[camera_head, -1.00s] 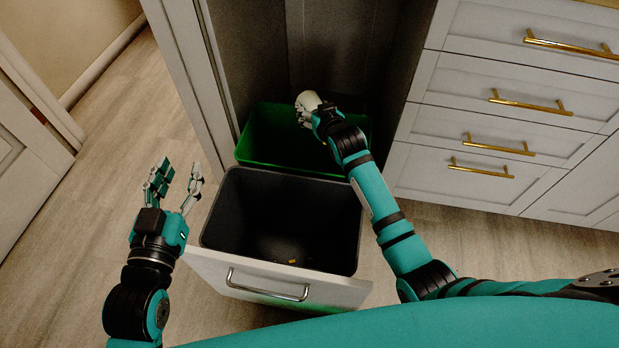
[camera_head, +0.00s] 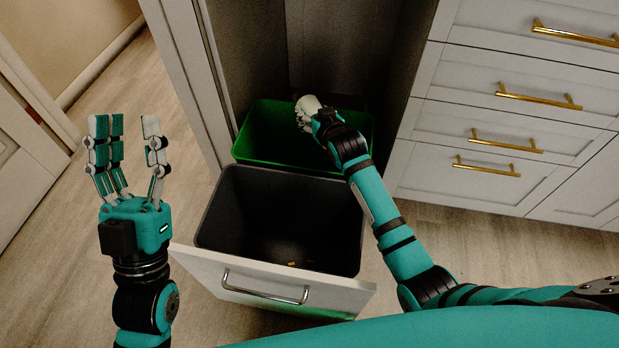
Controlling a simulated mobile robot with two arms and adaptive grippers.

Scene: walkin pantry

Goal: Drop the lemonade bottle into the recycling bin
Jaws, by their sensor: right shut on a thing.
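My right gripper (camera_head: 309,114) is shut over the green bin (camera_head: 239,146), its back towards the camera. It holds a pale rounded thing (camera_head: 307,101), which seems to be the lemonade bottle; the hand hides most of it. The green bin sits at the back of a pulled-out drawer, its inside dark. A dark grey bin (camera_head: 212,215) stands in front of it, with small yellowish bits on its floor. No label shows which is the recycling bin. My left gripper (camera_head: 127,130) is open and empty, left of the drawer, fingers spread and pointing away.
The white drawer front (camera_head: 268,283) with its metal handle stands out into the room. Cabinet walls flank the green bin. White drawers (camera_head: 500,125) with brass handles are on the right. The wooden floor at left (camera_head: 130,85) is clear.

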